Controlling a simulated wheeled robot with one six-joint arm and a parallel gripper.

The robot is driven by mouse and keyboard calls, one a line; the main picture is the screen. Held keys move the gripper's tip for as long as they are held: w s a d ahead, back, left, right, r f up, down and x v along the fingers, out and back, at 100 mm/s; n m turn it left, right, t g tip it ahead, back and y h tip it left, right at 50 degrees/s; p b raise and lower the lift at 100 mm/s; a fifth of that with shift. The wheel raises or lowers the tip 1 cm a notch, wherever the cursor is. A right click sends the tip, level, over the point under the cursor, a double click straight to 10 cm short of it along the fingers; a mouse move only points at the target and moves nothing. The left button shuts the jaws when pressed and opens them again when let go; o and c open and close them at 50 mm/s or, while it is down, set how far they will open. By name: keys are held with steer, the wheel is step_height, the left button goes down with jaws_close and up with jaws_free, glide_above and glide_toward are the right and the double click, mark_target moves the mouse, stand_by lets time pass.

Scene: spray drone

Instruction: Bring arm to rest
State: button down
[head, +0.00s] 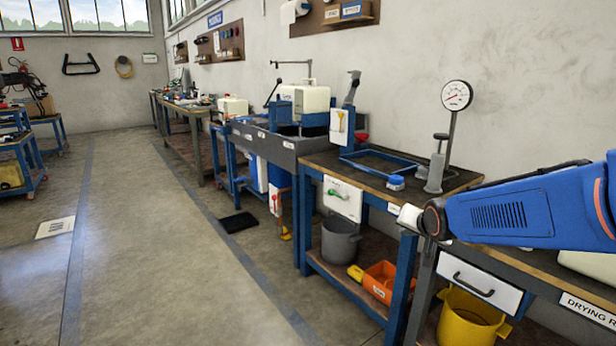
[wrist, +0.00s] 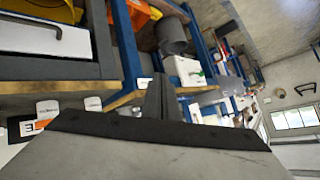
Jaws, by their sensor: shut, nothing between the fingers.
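My arm (head: 530,213), with a blue link and an orange band, reaches in from the right of the head view. It extends over the workbench at roughly bench-top height. My gripper (wrist: 162,97) shows in the wrist view as dark grey fingers projecting from a black bar. The fingers are together and hold nothing. I cannot clearly make out the gripper in the head view.
A workbench (head: 328,160) with a pressure gauge (head: 456,95) and a grey pump (head: 437,165) stands close to my arm. A yellow bucket (head: 467,318), grey pot (head: 340,241) and orange tray (head: 383,284) sit below. The floor (head: 170,235) at left is largely clear.

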steer(key=s+f+n+g, duration=0.2)
steer(key=s+g, duration=0.1)
steer(key=s, duration=1.4)
steer(key=s+d+f+n+g, duration=0.1)
steer(key=s+f+n+g, duration=0.1)
steer(key=s, duration=1.6)
steer(key=shift+s+f+n+g, duration=0.25)
steer(key=shift+f+n+g, duration=0.1)
steer(key=shift+n+g, duration=0.2)
steer(key=shift+d, duration=0.1)
